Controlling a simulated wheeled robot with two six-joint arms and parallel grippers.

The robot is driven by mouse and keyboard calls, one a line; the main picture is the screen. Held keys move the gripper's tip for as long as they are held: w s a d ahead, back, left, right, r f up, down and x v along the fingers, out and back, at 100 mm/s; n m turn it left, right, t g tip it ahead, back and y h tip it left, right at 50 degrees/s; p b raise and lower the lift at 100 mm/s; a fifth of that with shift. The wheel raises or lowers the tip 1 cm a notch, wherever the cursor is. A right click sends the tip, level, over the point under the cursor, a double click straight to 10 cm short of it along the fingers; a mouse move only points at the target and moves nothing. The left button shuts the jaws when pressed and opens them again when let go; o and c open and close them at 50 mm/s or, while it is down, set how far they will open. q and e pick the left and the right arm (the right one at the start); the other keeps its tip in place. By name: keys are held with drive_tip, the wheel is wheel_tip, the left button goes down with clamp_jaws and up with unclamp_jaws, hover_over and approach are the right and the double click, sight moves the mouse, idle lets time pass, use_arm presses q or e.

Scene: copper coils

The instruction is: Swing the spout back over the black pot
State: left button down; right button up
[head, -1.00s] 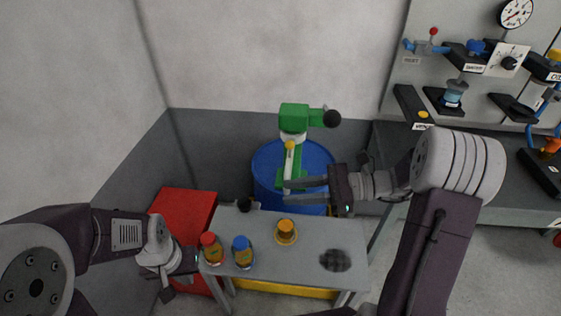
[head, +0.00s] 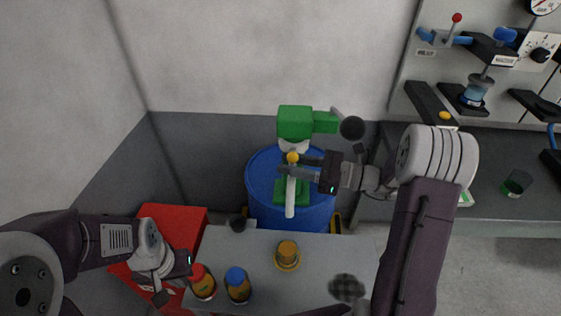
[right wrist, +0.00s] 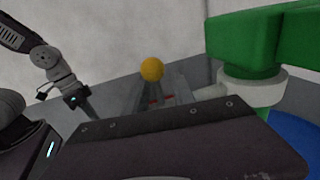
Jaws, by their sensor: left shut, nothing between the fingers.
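The white spout (head: 290,197) hangs forward from the green pump (head: 295,122) on the blue drum (head: 258,187), with a yellow knob (head: 292,157) at its top. The knob also shows in the right wrist view (right wrist: 152,69). My left gripper (head: 162,296) is shut and empty, low at the left, beside the red box.
A grey table (head: 225,250) holds red-capped (head: 202,283) and blue-capped (head: 237,287) bottles, an orange-brown object (head: 287,255) and a dark checkered patch (head: 346,288). A red box (head: 180,225) stands left. A bench (head: 480,210) and wall panel stand right.

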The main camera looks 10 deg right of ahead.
drive_tip(key=x, duration=0.2)
drive_tip(key=shift+a, duration=0.3)
drive_tip(key=shift+r, duration=0.1)
clamp_jaws()
drive_tip(key=shift+d+r, duration=0.1)
drive_tip(key=shift+r, duration=0.1)
idle(0.9)
